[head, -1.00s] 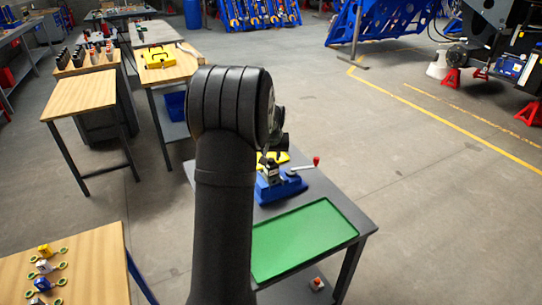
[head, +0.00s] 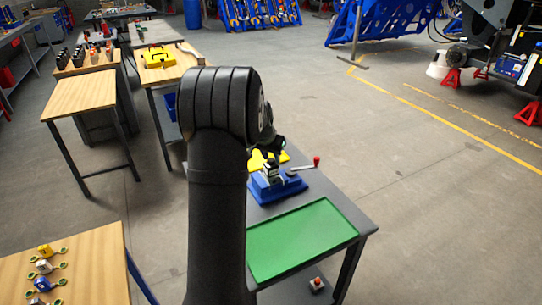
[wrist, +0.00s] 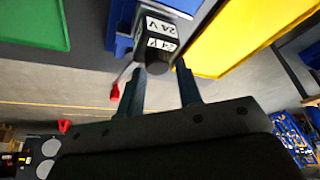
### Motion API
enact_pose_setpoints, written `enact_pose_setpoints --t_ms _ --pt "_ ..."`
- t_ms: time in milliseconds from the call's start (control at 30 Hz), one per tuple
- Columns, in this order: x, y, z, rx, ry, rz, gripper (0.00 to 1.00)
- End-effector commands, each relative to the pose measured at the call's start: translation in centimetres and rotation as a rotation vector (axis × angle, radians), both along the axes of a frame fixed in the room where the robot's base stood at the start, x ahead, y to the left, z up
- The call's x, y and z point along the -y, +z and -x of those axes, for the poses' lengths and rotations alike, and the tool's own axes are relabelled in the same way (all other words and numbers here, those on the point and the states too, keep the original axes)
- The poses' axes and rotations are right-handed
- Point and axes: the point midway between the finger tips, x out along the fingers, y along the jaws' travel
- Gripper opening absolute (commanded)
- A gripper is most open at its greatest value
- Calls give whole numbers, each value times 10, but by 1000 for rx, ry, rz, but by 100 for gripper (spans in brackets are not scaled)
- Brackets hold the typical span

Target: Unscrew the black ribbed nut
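A dark box-shaped part labelled "24 V" (wrist: 160,30) sits at the blue vise (head: 277,186) on the grey table. In the wrist view its dark round end (wrist: 158,66), which seems to be the black nut, points toward my gripper; the ribs are too small to make out. My gripper (wrist: 160,72) is open, its two fingers on either side of this end, with gaps visible. I cannot tell how far the fingertips reach along it. In the head view my arm hides most of the gripper, which is just above the vise.
The vise handle has a red knob (head: 316,161). A green mat (head: 302,240) lies in front of the vise, and a yellow tray or mat (wrist: 222,40) lies beside it. A small red-topped button box (head: 317,284) is below the tabletop. Open floor lies to the right.

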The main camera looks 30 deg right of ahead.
Motion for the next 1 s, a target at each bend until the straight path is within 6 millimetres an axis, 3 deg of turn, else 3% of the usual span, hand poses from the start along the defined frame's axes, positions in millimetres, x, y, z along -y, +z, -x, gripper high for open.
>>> enact_pose_setpoints --t_ms 200,600,633,800,1000 --pt "0 -1 0 -1 -126 1 32" --pt "0 0 0 0 -138 0 32" --pt "0 0 0 0 -138 0 30" --pt "0 0 0 0 -136 0 0" --pt "0 0 0 0 -136 0 0"
